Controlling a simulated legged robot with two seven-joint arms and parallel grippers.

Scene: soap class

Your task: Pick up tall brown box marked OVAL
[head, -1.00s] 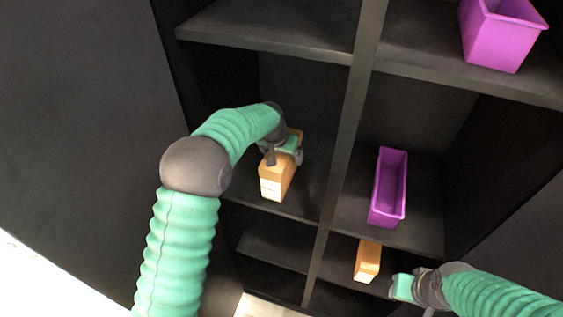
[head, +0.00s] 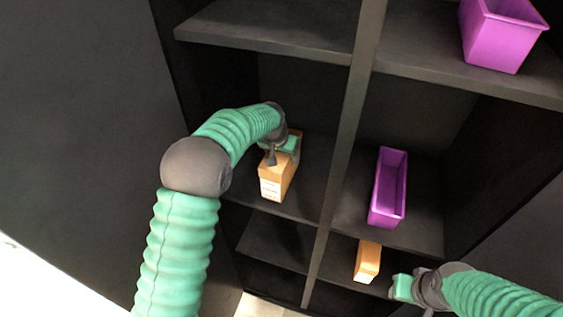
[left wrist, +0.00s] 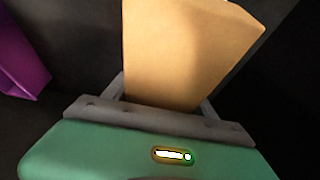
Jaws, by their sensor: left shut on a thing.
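A tan-brown box (head: 275,184) stands in the left middle compartment of the dark shelf. A small pale label shows on its front, too small to read. My left gripper (head: 275,153) reaches in from the left and is shut on this box near its top. In the left wrist view the box (left wrist: 185,55) fills the space between the two grey fingers (left wrist: 160,95). Part of the box is hidden behind the gripper in the head view.
A second tan box (head: 367,262) stands in the lower right compartment. A purple bin (head: 388,190) sits in the right middle compartment, another purple bin (head: 500,38) on the shelf above. A dark upright divider (head: 342,140) runs just right of the held box.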

